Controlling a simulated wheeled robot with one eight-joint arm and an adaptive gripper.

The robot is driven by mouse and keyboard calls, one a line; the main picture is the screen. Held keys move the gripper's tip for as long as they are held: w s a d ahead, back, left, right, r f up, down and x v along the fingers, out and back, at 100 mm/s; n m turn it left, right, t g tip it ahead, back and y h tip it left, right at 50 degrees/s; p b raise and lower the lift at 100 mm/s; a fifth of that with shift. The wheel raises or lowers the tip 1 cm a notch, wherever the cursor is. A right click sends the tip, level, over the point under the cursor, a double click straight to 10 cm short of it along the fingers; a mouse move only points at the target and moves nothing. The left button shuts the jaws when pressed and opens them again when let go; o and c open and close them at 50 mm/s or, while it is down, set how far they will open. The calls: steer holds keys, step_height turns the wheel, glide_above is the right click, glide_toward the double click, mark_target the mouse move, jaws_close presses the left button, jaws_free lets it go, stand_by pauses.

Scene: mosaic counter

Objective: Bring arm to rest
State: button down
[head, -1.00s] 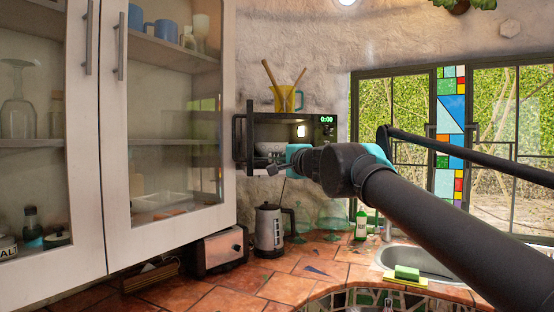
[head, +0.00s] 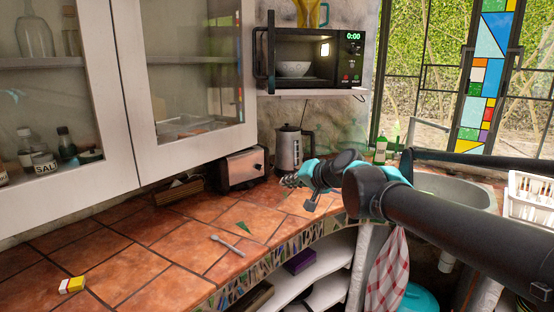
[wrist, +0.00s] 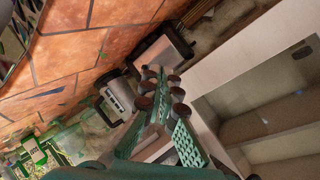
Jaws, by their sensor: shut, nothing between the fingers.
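My gripper (head: 296,181) is in the head view, held over the tiled counter (head: 180,245) at the end of my black arm. It shows in the wrist view (wrist: 160,82) with its green-padded fingers shut and empty. Behind it are the toaster (head: 242,168) and the kettle (head: 289,148). The toaster (wrist: 163,50) and kettle (wrist: 117,96) also show in the wrist view, apart from the fingers as far as I can tell.
A microwave (head: 350,75) with its door open holds a bowl (head: 294,69) on a wall shelf. Glass-fronted cabinets (head: 150,100) hang at the left. A white rack (head: 530,197) stands right.

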steer(key=s+d+f+n+g+h, duration=0.1)
steer(key=s+d+f+g+h, duration=0.1)
steer(key=s+d+f, duration=0.3)
steer(key=s+d+f+n+g+h, duration=0.1)
steer(key=s+d+f, duration=0.4)
steer(key=f, duration=0.9)
steer(key=s+d+f+n+g+h, duration=0.1)
steer(key=s+d+f+g+h, duration=0.2)
steer(key=f, duration=0.6)
steer(key=s+d+h, duration=0.1)
steer(key=s+d, duration=0.1)
steer(key=s, duration=0.1)
steer(key=shift+d+f, duration=0.25)
steer(key=shift+d, duration=0.05)
